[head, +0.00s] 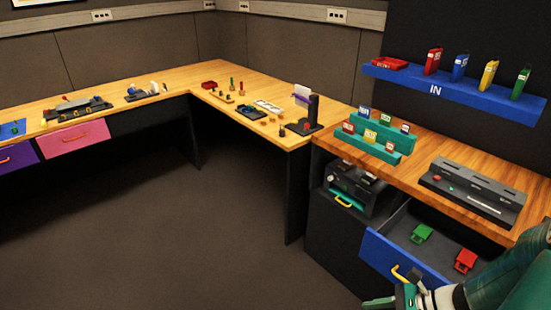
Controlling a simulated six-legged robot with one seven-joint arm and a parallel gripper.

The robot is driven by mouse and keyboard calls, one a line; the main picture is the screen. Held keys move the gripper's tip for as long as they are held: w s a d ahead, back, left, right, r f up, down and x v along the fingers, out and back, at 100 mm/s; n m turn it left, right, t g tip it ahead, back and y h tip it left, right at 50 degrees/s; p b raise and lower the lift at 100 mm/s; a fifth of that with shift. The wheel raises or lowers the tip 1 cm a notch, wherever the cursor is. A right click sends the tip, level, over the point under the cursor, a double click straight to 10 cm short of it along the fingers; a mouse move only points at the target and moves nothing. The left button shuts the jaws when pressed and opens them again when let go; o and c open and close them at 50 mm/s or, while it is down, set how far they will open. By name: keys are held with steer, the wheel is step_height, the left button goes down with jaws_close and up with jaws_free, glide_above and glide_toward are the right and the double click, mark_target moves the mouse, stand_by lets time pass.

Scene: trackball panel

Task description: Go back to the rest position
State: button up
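My gripper (393,298) is at the bottom right edge of the head view, at the end of my green and white arm. It is partly cut off by the frame, and I cannot tell whether its fingers are apart. It appears close to the yellow handle (400,273) of an open blue-fronted drawer (385,257); I cannot tell whether they touch. Nothing held is visible in it. A small dark blue panel (251,111) lies on the light wooden desk (215,78), too small to make out clearly.
The drawer holds a green block (422,234) and a red block (465,261). A blue shelf (450,91) holds several coloured binders. The dark floor (180,230) at left is clear.

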steer(key=a+r+n+t+h, duration=0.1)
steer(key=a+r+n+h, duration=0.3)
steer(key=r+n, duration=0.6)
steer(key=s+a+r+n+t+h, duration=0.1)
steer(key=a+r+n+h, duration=0.3)
steer(key=r+n+h, duration=0.3)
step_height(320, 180, up, 4)
steer(key=n, duration=0.5)
steer(key=shift+s+a+n, duration=0.3)
steer(key=shift+n, duration=0.1)
steer(key=shift+d, duration=0.15)
